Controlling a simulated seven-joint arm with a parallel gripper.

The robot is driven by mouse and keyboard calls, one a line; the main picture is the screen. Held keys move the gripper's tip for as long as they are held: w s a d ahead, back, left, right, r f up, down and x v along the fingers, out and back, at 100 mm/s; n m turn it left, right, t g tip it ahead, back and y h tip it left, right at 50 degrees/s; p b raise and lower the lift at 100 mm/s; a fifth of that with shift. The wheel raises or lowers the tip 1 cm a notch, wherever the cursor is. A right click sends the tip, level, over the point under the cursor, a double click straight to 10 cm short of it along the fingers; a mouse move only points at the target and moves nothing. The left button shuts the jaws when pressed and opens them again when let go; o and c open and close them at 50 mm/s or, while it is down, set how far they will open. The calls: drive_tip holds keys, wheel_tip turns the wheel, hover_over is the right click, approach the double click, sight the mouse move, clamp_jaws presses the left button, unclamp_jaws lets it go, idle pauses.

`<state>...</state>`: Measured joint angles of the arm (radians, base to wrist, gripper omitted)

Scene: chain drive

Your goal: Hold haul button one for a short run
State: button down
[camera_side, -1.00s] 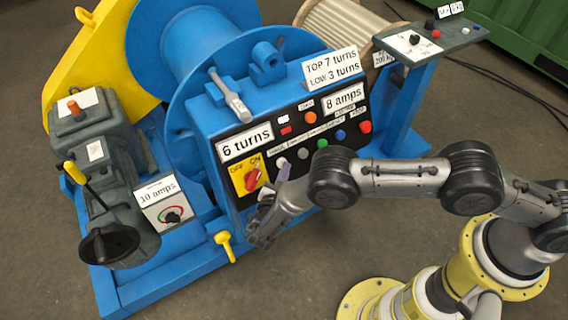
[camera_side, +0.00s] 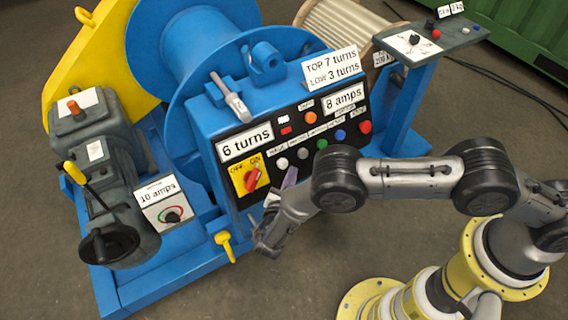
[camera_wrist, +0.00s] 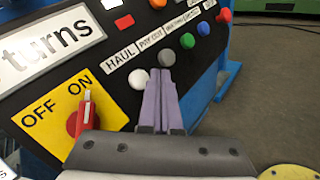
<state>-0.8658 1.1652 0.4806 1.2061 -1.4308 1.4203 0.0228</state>
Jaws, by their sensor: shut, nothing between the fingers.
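The white button (camera_wrist: 138,79) sits under the HAUL label (camera_wrist: 122,55) on the black panel. It also shows in the side view (camera_side: 282,163), uncovered. A grey button (camera_wrist: 166,57) is the one to its right; it shows in the side view too (camera_side: 303,153). My gripper (camera_wrist: 160,72) is shut, with its purple fingers together and empty. In the wrist view the fingertips lie right of the white button and just below the grey one. In the side view my gripper (camera_side: 291,172) is below and right of the white button. I cannot tell how far the tips are from the panel.
A red switch (camera_wrist: 78,120) on a yellow OFF/ON plate is left of my fingers. Green (camera_wrist: 187,40), blue (camera_wrist: 203,28) and red (camera_wrist: 224,15) buttons continue rightward. A yellow-handled lever (camera_side: 224,240) stands low in front.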

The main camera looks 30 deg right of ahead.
drive_tip(key=shift+s+r, duration=0.35)
drive_tip(key=shift+s, duration=0.4)
drive_tip(key=shift+s+r, duration=0.35)
drive_tip(key=shift+s, duration=0.35)
